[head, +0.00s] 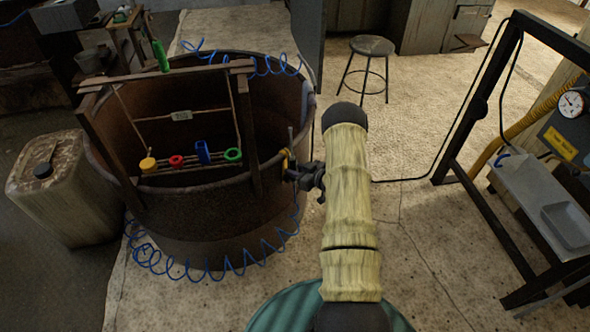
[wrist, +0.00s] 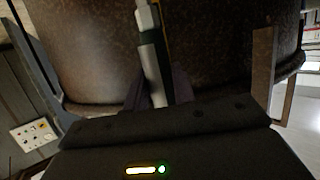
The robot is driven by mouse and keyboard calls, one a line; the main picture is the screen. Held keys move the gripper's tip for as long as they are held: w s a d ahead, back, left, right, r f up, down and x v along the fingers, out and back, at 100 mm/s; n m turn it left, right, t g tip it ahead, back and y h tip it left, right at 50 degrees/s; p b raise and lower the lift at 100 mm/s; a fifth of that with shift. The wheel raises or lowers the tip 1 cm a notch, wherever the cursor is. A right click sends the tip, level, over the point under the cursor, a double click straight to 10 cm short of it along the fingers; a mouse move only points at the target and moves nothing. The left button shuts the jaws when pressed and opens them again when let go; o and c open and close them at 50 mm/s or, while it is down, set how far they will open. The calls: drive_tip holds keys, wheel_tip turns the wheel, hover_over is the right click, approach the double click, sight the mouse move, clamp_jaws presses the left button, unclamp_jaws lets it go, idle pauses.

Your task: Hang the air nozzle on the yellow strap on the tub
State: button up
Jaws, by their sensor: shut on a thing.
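The rusty tub (head: 215,222) stands at the left of the head view. A small yellow strap (head: 284,160) shows at its right rim. My gripper (head: 292,172) is right beside the strap, at the tub's outer wall. In the wrist view my gripper (wrist: 160,92) is shut on the air nozzle (wrist: 154,65), a slim pale and dark green body, slightly tilted. A thin yellow edge shows just behind its upper end. In the head view the nozzle is small and partly hidden by my gripper. I cannot tell whether it touches the strap.
A wooden frame (head: 165,76) over the tub carries a rack with yellow, red, blue and green pieces. A blue coiled hose (head: 200,272) loops around the tub's base. A jerrycan (head: 58,190) stands left, a stool (head: 372,46) behind, and a dark metal frame (head: 478,110) right.

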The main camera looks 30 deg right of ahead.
drive_tip(key=o, duration=0.8)
drive_tip(key=shift+s, duration=0.1)
drive_tip(key=p+v, duration=0.1)
drive_tip(key=v, duration=1.6)
drive_tip(key=shift+p, duration=0.35)
drive_tip(key=shift+d+r, duration=0.15)
